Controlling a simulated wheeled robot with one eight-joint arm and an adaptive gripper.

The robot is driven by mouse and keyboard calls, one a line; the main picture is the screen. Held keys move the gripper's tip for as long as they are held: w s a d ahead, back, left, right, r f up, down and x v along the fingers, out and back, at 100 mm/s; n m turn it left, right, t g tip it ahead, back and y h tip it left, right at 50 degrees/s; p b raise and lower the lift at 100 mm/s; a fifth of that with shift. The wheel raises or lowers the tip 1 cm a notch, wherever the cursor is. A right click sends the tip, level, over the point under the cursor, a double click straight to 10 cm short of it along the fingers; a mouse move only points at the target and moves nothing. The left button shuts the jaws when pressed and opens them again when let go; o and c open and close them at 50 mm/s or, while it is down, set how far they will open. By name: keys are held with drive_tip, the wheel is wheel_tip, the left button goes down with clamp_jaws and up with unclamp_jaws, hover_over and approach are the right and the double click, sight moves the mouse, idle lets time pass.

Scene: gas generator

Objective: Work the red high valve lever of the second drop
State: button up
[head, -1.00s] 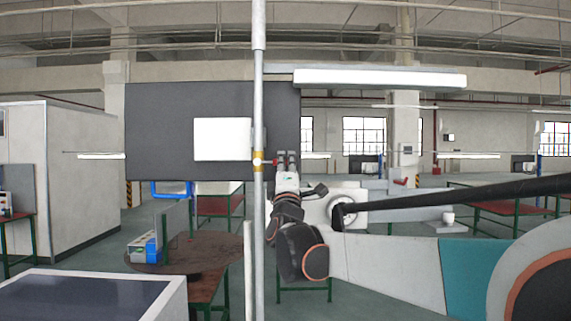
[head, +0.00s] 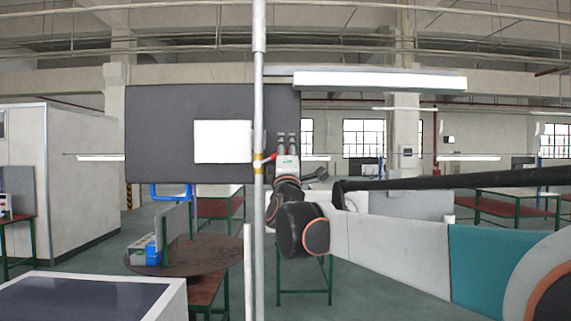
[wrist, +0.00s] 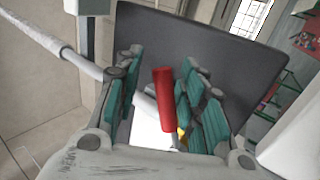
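The red valve lever (head: 271,158) sits on a brass-yellow valve body (head: 257,163) on the tall grey vertical pipe (head: 259,100). In the head view the lever points right and slightly up from the pipe. My gripper (head: 287,138) is just right of the pipe, with its fingers pointing up. In the wrist view the red lever (wrist: 163,95) stands between the teal-padded fingers of my gripper (wrist: 160,66). The fingers are apart, with a gap on both sides of the lever. I cannot tell whether any pad touches it. A bit of yellow shows behind the right finger.
A dark panel (head: 160,130) with a white sheet (head: 222,141) hangs behind the pipe. A round brown table (head: 190,262) stands at lower left, beside a grey cabinet top (head: 85,300). A shorter grey pipe (head: 248,275) rises close to the tall one.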

wheel_tip(320, 180, up, 6)
drive_tip(key=shift+s+f, duration=0.1)
drive_tip(key=shift+f, duration=0.1)
